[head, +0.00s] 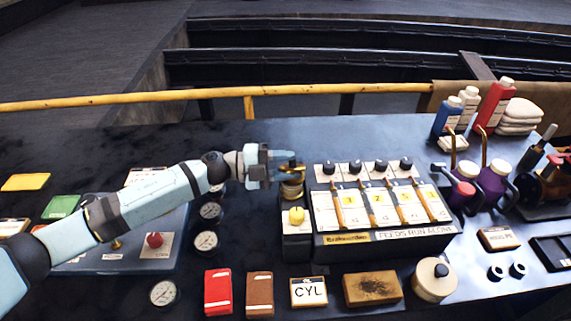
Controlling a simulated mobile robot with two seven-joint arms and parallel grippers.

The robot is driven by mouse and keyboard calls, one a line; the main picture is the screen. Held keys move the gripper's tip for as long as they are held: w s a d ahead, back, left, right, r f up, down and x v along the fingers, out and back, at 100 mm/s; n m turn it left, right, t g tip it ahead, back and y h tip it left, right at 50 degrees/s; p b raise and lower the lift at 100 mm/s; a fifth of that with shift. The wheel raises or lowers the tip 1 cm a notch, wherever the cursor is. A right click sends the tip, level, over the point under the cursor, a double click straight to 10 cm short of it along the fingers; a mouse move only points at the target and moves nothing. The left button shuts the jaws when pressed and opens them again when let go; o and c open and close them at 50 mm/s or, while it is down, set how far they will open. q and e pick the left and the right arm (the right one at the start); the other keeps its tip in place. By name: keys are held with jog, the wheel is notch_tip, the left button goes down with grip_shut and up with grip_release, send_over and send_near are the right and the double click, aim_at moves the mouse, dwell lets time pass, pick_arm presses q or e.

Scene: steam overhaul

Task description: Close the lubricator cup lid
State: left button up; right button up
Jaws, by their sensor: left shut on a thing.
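The lubricator cup (292,190) is a small brass cup at the left end of the black lubricator box (385,238). My left gripper (292,168) reaches in from the left, directly above the cup. It is shut on the brass lid (290,176) at the cup's top. The fingers partly hide the lid, so I cannot tell its exact angle or whether it touches the rim all round. My right gripper is not in view.
A yellow knob (296,216) stands just in front of the cup. Black knobs (379,167) line the box's back. Blocks, a CYL card (309,292) and a round cream pot (434,279) lie in front. Purple oil cans (490,184) stand right. Bare bench lies behind.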

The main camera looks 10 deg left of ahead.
pick_arm(q)
jog(key=o, duration=0.8)
jog(key=shift+r, duration=0.1)
jog(key=shift+c, duration=0.2)
jog(key=shift+s+f, duration=0.1)
jog(key=shift+f, duration=0.2)
